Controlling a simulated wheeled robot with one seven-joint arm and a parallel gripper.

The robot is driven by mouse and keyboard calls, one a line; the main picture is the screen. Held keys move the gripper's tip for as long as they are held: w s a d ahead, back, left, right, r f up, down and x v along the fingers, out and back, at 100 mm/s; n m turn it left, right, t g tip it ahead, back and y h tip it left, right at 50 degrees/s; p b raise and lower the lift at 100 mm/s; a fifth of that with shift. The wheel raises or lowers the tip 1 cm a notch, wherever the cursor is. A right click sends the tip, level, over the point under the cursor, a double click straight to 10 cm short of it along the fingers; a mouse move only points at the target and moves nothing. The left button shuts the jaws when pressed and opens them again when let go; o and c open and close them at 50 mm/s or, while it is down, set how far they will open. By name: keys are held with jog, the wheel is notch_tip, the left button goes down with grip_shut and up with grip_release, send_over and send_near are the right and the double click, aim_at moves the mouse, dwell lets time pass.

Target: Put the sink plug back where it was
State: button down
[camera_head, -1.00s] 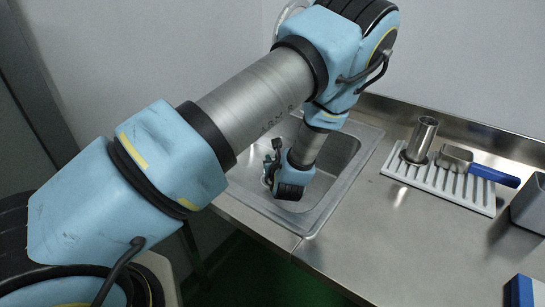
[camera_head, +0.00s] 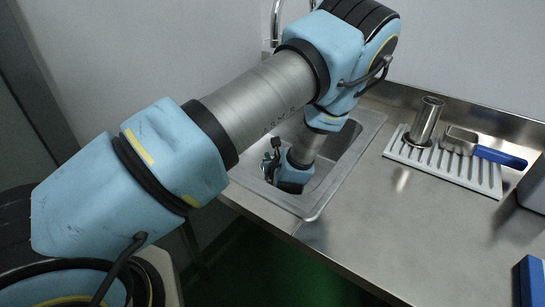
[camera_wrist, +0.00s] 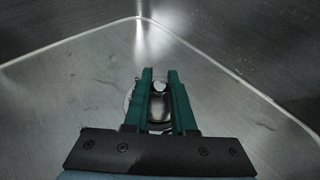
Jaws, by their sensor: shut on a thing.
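My gripper (camera_wrist: 160,75) has two green fingers, seen in the wrist view inside the metal sink. They are shut on the sink plug (camera_wrist: 159,88), a small shiny metal piece with a rounded knob between the fingers. A round metal edge shows around and below the fingers; I cannot tell whether it is the plug's disc or the drain. In the head view my arm reaches down into the sink (camera_head: 317,212), and the plug and the drain are hidden there.
A white ribbed rack (camera_head: 450,172) stands on the steel counter (camera_head: 400,235) right of the sink. It holds a metal cup (camera_head: 427,120) and a blue-handled tool (camera_head: 497,157). A tap (camera_head: 276,22) rises behind the sink. A blue-and-white object (camera_head: 531,280) lies at the lower right.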

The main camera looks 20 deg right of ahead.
aim_at(272, 156)
jog(key=shift+f+b, duration=0.4)
jog(key=shift+f, duration=0.2)
jog(key=c, duration=0.7)
grip_release()
jog(key=shift+o, duration=0.2)
notch_tip(272, 156, up, 10)
jog(key=shift+r+b, duration=0.1)
jog(key=shift+b, duration=0.8)
